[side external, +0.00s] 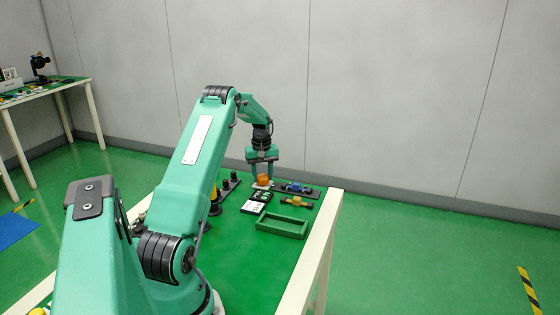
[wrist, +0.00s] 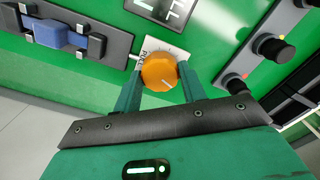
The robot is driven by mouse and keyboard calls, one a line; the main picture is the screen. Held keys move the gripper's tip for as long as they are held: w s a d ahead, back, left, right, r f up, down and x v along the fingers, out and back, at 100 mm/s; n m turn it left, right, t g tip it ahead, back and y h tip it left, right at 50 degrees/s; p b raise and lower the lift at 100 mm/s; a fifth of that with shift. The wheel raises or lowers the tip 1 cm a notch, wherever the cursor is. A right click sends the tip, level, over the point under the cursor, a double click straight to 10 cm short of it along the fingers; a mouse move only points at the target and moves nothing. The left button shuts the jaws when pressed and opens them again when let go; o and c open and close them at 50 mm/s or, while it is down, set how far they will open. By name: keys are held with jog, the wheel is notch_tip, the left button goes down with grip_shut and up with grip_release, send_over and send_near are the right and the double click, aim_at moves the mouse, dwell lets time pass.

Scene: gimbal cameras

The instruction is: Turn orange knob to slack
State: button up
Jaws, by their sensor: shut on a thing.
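The orange knob (wrist: 158,72) sits on a small white plate (wrist: 150,45) with dark lettering, mostly hidden by the knob. A pale pointer line on the knob's top points to the lower right in the wrist view. My gripper (wrist: 160,82) has its two green fingers on either side of the knob, shut on it. In the side external view the knob (side external: 263,181) is below my gripper (side external: 263,172), at the far part of the green table. The full lettering on the plate cannot be read.
A dark rail with blue parts (wrist: 48,34) lies close at the left in the wrist view. A panel with black knobs (wrist: 272,48) is at the right. A green tray (side external: 282,228) and dark-and-white cards (side external: 255,207) lie nearer on the table.

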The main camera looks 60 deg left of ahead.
aim_at(263, 176)
jog(key=n, duration=0.4)
jog(key=shift+r, duration=0.15)
dwell(0.4)
jog(key=o, duration=1)
jog(key=shift+r, duration=3.85)
